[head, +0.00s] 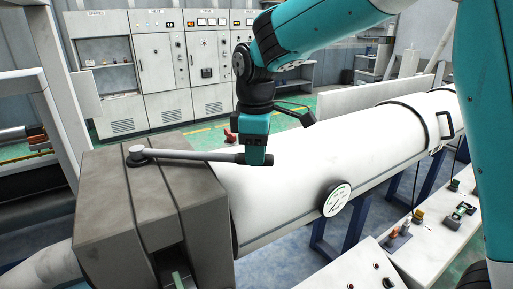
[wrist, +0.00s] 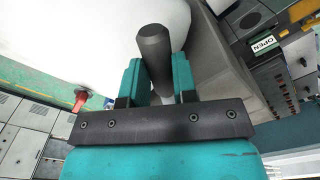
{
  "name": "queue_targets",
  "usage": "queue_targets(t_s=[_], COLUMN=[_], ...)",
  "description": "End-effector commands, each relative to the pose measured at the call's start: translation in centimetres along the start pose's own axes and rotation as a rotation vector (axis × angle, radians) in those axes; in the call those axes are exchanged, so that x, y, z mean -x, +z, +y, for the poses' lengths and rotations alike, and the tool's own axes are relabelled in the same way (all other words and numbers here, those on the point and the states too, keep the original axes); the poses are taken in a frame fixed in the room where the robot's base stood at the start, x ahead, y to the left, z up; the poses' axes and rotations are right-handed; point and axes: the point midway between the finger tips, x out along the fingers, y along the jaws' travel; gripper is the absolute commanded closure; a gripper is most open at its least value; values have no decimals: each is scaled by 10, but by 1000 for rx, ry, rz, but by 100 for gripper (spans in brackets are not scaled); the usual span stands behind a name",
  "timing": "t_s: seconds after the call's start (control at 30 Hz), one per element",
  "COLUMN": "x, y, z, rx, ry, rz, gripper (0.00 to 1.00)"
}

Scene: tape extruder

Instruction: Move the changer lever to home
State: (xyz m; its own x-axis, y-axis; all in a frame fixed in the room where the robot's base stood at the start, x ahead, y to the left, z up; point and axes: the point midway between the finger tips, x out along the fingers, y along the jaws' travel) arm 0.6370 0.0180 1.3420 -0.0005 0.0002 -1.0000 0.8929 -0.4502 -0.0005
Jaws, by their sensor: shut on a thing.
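The changer lever (head: 190,155) is a grey rod with a dark end grip. It runs from a round pivot on top of the grey block (head: 160,195) to the right, out over the white barrel. My gripper (head: 258,158) points down at the lever's dark grip end. In the wrist view the dark grip (wrist: 154,48) stands between the two teal fingers of my gripper (wrist: 158,80). The fingers are shut on the lever near its end. The fingertips partly hide the lever's end in the head view.
The white barrel (head: 300,165) lies under my gripper, with a round gauge (head: 336,199) on its side. A control panel (head: 365,275) and a white bench (head: 430,235) stand at the lower right. Grey cabinets (head: 165,65) line the back. A green OPEN sign (wrist: 264,44) shows in the wrist view.

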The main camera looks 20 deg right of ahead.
Motion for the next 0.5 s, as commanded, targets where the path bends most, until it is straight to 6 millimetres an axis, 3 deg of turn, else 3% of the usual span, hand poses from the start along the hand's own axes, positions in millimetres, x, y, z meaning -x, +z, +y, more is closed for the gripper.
queue_targets(t_s=[0.27,0.5], x=[-1,0], y=[-8,-30], z=[-68,-126], rx=[-230,-454], ry=[0,-1], rz=[1,0], gripper=[100,100])
